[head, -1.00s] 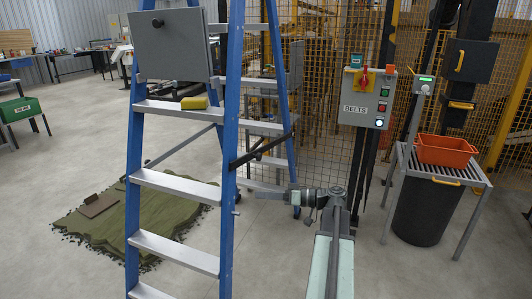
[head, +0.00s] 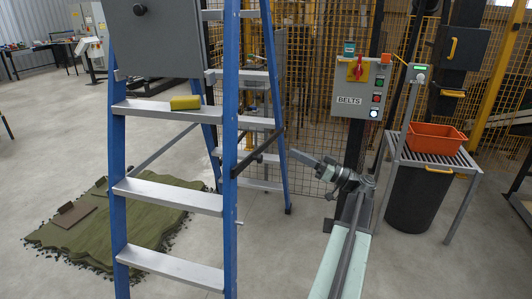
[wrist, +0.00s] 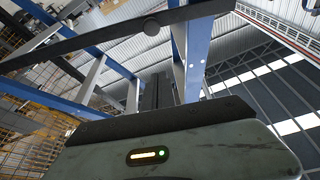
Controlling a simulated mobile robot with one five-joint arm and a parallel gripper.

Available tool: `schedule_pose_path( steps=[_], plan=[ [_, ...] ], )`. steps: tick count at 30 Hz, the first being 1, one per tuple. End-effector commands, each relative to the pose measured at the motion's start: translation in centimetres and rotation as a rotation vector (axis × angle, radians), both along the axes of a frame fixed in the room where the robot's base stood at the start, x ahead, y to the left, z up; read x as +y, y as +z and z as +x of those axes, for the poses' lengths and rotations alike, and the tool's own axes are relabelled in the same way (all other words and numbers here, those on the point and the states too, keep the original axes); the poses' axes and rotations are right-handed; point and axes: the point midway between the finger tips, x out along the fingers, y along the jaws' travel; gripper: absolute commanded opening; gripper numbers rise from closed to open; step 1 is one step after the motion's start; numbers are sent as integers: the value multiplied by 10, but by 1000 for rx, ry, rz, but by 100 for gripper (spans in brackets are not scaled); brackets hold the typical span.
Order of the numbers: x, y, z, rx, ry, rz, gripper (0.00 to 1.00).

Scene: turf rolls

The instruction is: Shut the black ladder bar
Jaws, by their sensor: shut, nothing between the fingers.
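The black ladder bar (head: 258,154) runs slantwise between the front rail and rear leg of the blue ladder (head: 228,120). In the wrist view the bar (wrist: 75,42) crosses overhead, with a round dark knob (wrist: 151,26) on it. My gripper (head: 293,153) is shut and empty, just right of the ladder's rear leg in the head view. The exact distance to the bar cannot be told.
A yellow block (head: 185,102) lies on a ladder step. A grey box (head: 152,38) hangs at the ladder's upper left. A turf mat (head: 145,210) lies behind the ladder. The BELTS control box (head: 357,90) and a rack with an orange bin (head: 435,138) stand right.

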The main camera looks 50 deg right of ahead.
Motion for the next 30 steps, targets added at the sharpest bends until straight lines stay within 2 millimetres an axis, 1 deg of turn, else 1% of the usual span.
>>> schedule_pose_path(
  steps=[5, 15, 17, 18, 21, 25, 30],
  plan=[
    [14, 11, 27, 2, 13, 0, 0],
    [44, 35, 95, 2, 20, 1, 0],
    [47, 13, 94, 2, 17, 1, 0],
    [48, 6, 93, 1, 18, 1, 0],
    [51, -4, 92, 1, 18, 1, 0],
    [53, -9, 91, 2, 19, 0, 0],
    [53, -8, 91, 2, 19, 0, 0]
  ],
)
